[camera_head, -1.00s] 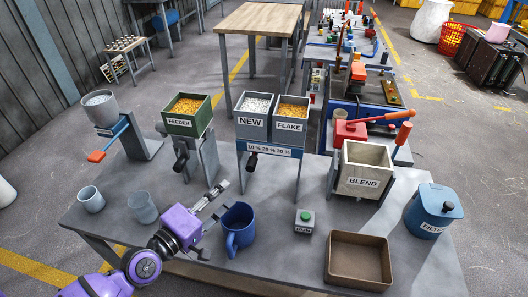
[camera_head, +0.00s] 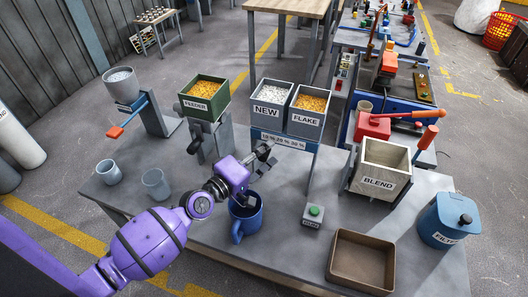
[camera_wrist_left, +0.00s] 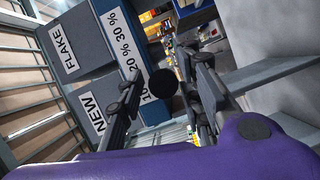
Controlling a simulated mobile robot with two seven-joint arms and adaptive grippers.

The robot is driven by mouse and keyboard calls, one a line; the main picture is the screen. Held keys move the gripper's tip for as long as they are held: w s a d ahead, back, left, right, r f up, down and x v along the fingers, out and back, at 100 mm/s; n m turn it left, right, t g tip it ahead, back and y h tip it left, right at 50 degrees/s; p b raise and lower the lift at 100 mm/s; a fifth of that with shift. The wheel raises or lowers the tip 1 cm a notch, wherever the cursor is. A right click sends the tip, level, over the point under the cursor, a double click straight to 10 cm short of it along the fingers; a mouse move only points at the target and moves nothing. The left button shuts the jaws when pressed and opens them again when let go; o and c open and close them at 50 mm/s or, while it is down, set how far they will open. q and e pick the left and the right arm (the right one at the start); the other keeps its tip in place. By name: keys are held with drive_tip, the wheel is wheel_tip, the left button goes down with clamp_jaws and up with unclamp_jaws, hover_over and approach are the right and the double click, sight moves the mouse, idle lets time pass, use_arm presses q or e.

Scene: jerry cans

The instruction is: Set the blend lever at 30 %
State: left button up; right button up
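The blend lever's black knob (camera_wrist_left: 163,83) shows in the left wrist view near the 10 % end of the scale plate. The plate (camera_head: 284,141), marked 10 %, 20 % and 30 %, is under the NEW hopper (camera_head: 267,118) and the FLAKE hopper (camera_head: 306,120). My left gripper (camera_head: 265,157) is in front of the plate's left part and hides most of the lever in the head view. In the left wrist view its two fingers (camera_wrist_left: 165,72) are apart, one on each side of the knob. Contact with the knob cannot be told. My right gripper is not in view.
A blue mug (camera_head: 246,222) stands just below my left gripper. The green-button RUN box (camera_head: 313,214), brown tray (camera_head: 361,260) and BLEND bin (camera_head: 380,168) are to the right. The FEEDER stand (camera_head: 203,99) and two grey cups (camera_head: 156,183) are to the left.

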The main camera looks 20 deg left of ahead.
use_arm(q)
drive_tip(key=shift+w, duration=0.1)
drive_tip(key=shift+c, duration=0.7)
clamp_jaws()
drive_tip(key=shift+d, duration=0.1)
